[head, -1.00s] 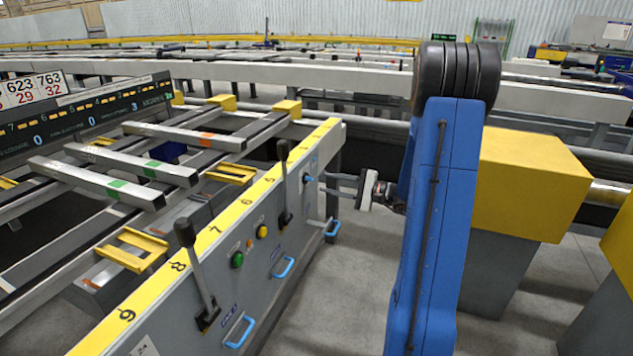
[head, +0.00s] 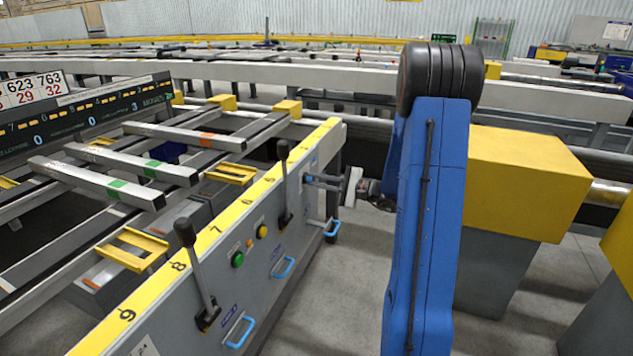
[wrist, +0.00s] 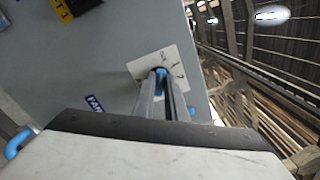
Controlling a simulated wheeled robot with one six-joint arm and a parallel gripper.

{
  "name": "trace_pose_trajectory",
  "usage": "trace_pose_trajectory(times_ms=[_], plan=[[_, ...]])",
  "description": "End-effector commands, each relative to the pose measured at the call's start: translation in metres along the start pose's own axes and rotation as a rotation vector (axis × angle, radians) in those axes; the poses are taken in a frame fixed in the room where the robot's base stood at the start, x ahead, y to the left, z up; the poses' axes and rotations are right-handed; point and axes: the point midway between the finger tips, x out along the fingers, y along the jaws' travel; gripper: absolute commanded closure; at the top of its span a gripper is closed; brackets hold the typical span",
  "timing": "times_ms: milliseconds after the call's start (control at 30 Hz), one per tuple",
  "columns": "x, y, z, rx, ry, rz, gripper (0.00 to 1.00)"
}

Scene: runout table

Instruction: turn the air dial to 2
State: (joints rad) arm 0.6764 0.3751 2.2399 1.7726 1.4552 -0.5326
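The air dial (wrist: 161,71) is a small blue knob on a white plate (wrist: 181,66) with dark marks, seen in the wrist view. The marks are too blurred to read, and so is the dial's setting. My gripper (wrist: 163,78) reaches to the dial with its two fingers apart, one on either side of the knob. Whether they touch it I cannot tell.
Black levers (head: 195,262) and (head: 284,185) stand on the panel, with green (head: 238,260) and yellow (head: 262,231) buttons. Blue handles (head: 240,330) stick out below. A yellow block (head: 525,185) stands to the right of my arm. The floor between is clear.

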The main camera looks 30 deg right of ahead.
Motion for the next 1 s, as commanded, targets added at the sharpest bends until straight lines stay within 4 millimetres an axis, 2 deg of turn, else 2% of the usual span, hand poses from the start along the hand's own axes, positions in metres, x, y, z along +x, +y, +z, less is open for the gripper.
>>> trace_pose_trajectory(times_ms=[267,467,1000], plan=[[-0.0002,0.0004,0.0001,0.026,0.0,0.001,1.0],[-0.0003,0.0001,0.0,0.119,0.0,0.001,1.0],[-0.0004,-0.0015,-0.0007,0.603,0.001,0.001,1.0]])
